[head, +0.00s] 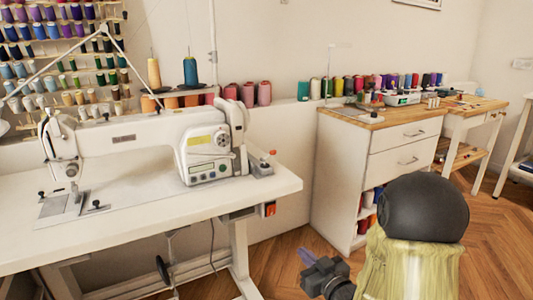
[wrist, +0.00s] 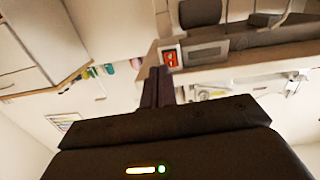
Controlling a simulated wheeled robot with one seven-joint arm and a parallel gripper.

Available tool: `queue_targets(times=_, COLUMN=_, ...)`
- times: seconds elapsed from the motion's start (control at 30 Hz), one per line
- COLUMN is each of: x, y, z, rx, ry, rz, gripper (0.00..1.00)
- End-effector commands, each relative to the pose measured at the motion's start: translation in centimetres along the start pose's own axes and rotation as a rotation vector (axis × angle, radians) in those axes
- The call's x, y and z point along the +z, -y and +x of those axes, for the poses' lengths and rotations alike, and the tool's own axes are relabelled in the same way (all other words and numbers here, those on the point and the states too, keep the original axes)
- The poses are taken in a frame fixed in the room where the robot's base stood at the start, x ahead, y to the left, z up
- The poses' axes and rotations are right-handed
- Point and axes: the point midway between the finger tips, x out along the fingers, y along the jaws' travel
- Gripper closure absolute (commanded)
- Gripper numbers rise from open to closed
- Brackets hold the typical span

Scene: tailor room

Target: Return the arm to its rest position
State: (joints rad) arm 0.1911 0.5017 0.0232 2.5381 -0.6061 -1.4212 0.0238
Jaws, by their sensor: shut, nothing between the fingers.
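My gripper (head: 308,257) is low in the head view, right of the sewing table and in front of the white cabinet. It is held in the air over the wooden floor, apart from the furniture. In the wrist view its two dark fingers (wrist: 158,76) are together, with nothing between them.
A white sewing table (head: 200,212) with a sewing machine (head: 130,140) stands at the left. An orange-red switch (head: 270,209) hangs under its right edge; it also shows in the wrist view (wrist: 172,58). A white drawer cabinet (head: 375,170) stands behind my gripper. Floor shows between them.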

Motion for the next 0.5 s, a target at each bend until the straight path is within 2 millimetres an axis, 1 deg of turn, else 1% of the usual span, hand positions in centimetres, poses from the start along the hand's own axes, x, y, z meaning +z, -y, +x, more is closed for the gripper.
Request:
queue_targets(times=0.03, x=-0.6, y=-0.2, z=-0.1, rx=0.017, ry=0.047, rz=-0.011, gripper=1.00)
queue_targets(times=0.17, x=-0.3, y=-1.0, z=-0.7, rx=0.082, ry=0.205, rz=-0.025, gripper=1.00)
queue_targets(times=0.27, x=-0.2, y=-1.6, z=-1.5, rx=0.130, ry=0.325, rz=-0.024, gripper=1.00)
queue_targets(times=0.37, x=-0.1, y=-1.9, z=-2.7, rx=0.177, ry=0.443, rz=-0.014, gripper=1.00)
queue_targets(times=0.5, x=-0.1, y=-2.0, z=-5.0, rx=0.236, ry=0.606, rz=0.018, gripper=1.00)
